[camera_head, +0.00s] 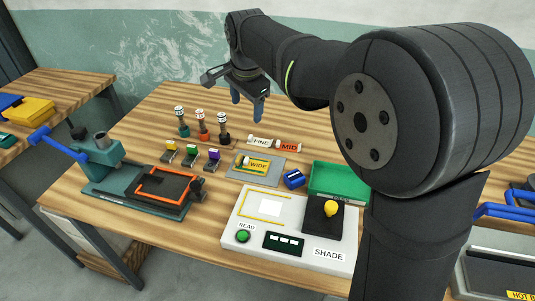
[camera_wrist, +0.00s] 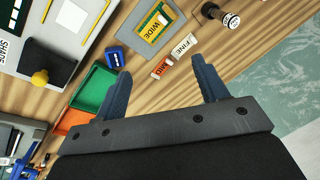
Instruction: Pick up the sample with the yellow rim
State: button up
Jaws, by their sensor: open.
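A small flat piece with a yellow rim (camera_head: 257,166) lies on a grey mat (camera_head: 240,178) at the middle of the table, with a yellow WIDE label on or beside it. It also shows at the top of the wrist view (camera_wrist: 156,22); where label and rim part is too small to tell. My gripper (camera_head: 247,106) is open and empty, above the back of the table, behind the mat and well apart from it. In the wrist view my gripper (camera_wrist: 158,78) has its two blue fingers wide apart, with nothing between them.
Several stamp-like pieces (camera_head: 202,124) and coloured clips (camera_head: 191,153) stand left. A blue block (camera_head: 294,179), green tray (camera_head: 340,181) and white SHADE reader (camera_head: 235,222) are near. A teal press (camera_head: 105,170) stands left.

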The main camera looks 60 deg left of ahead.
jog(key=a+f+m+h, duration=0.3)
jog(key=a+f+m, duration=0.4)
jog(key=a+m, duration=0.3)
jog(key=m, duration=0.2)
send_over(238, 157)
jog(key=shift+g, duration=0.4)
jog(key=f, duration=1.2)
jog(key=shift+d, duration=0.2)
jog(key=shift+a+f, duration=0.15)
jog(key=shift+f, duration=3)
jog(key=c, duration=1.1)
jog(key=shift+o, duration=0.2)
jog(key=shift+r, duration=0.1)
